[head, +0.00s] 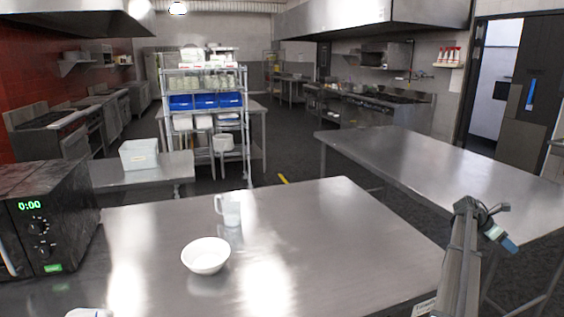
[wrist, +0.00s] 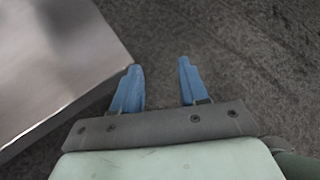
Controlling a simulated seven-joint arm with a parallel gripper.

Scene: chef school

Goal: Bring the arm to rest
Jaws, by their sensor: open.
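My gripper (wrist: 159,80) shows in the wrist view with its two blue fingers spread apart and nothing between them. It hangs over the dark floor, just right of a steel table edge. In the head view my arm rises at the lower right, and my gripper (head: 510,244) sits at its upper end, past the right edge of the near steel table (head: 330,245). It touches nothing that I can see. The fingers are too small in the head view to judge.
Another steel table (head: 450,165) stands at the right, close behind my gripper. Dark floor (wrist: 240,50) lies below it.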

